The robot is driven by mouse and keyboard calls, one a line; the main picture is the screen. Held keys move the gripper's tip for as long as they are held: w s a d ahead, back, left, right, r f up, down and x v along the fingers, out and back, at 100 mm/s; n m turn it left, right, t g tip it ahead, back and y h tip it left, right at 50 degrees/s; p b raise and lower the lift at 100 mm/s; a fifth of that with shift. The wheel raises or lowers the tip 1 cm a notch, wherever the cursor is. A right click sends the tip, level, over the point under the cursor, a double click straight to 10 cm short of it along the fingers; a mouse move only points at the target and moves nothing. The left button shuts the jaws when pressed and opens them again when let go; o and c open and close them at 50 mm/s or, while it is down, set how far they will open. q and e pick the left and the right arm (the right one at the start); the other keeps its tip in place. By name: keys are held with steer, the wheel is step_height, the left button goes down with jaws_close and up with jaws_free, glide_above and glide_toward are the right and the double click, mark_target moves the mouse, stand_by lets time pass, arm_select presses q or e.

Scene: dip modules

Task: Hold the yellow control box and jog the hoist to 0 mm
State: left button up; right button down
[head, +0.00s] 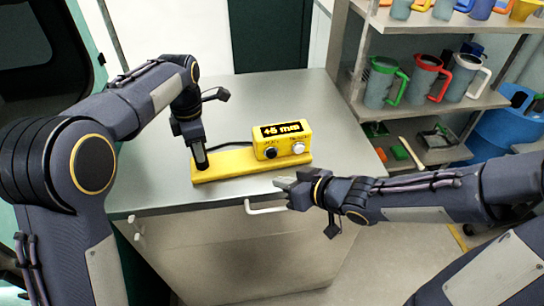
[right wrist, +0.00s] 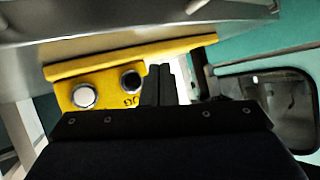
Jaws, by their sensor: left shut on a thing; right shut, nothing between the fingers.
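The yellow control box (head: 237,163) lies on the grey worktop, with a raised part at its right end. Its display (head: 281,130) appears to read +5 mm. Below it are a black button (head: 271,153) and a white button (head: 298,147). In the right wrist view the white button (right wrist: 84,97) and black button (right wrist: 130,80) also show, with a partly hidden label by the black one. My left gripper (head: 202,163) is shut on the left end of the box. My right gripper (head: 279,183) is shut and empty, in front of the box and apart from the buttons.
The worktop (head: 240,110) is clear behind the box. A dark cable runs from the box to the left. A white handle (head: 262,209) is on the cabinet front below. Shelves (head: 440,110) with several jugs stand at the right, with a blue drum (head: 492,138) beyond.

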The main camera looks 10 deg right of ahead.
steer(key=s, duration=0.3)
steer(key=shift+s+d, duration=0.1)
steer(key=shift+d, duration=0.25)
glide_toward(269, 158)
steer(key=shift+s+a+f+x, duration=0.1)
steer(key=shift+s+x, duration=0.05)
steer(key=shift+x, duration=0.75)
steer(key=shift+s+a+f+x, duration=0.1)
steer(key=shift+s+x, duration=0.05)
steer(key=shift+x, duration=0.75)
steer(key=shift+s+a+f+x, duration=0.1)
steer(key=shift+s+x, duration=0.1)
steer(key=shift+x, duration=0.75)
steer(key=shift+w, duration=0.15)
steer(key=shift+w, duration=0.25)
steer(key=shift+w+a, duration=0.1)
steer(key=shift+w, duration=0.5)
stand_by(0.5)
steer(key=shift+s, duration=0.15)
stand_by(0.4)
steer(key=shift+s, duration=0.9)
